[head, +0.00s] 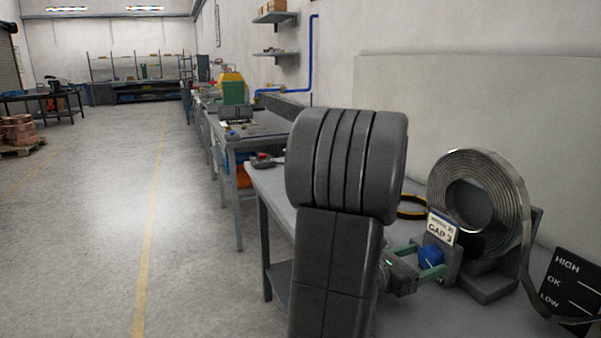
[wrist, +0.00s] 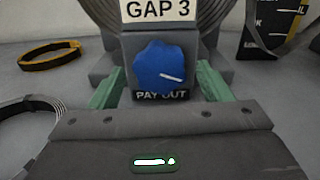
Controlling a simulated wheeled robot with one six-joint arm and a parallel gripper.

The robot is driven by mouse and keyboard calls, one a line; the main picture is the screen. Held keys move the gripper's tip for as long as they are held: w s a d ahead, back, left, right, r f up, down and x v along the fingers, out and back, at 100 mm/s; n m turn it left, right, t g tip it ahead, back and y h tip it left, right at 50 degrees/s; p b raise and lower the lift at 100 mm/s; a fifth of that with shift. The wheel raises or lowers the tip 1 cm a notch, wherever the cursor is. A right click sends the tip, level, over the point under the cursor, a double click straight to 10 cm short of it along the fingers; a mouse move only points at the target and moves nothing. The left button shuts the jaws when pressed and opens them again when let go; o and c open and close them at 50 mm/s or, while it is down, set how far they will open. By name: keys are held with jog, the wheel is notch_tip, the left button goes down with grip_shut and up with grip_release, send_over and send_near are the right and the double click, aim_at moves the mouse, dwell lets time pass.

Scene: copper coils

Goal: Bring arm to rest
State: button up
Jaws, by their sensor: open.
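My gripper (head: 417,262) is open, with its green fingers on either side of a blue knob (head: 430,256). In the wrist view, my gripper (wrist: 158,80) shows a finger to the left and right of the blue knob (wrist: 165,66), with gaps visible between them. The knob sits on a grey block marked "PAY OUT", with a white pointer line aimed right and slightly down. A "GAP 3" sign (head: 441,228) stands above it. My dark arm covers part of the bench in the head view.
A coil of metal strip (head: 510,200) stands behind the knob on the grey workbench. A black HIGH/OK/LOW board (head: 570,285) is at the right. A black and yellow ring (wrist: 48,55) lies left of the knob. The floor left of the benches is open.

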jog(key=shift+n+p, duration=1.1)
jog(key=shift+p, duration=0.1)
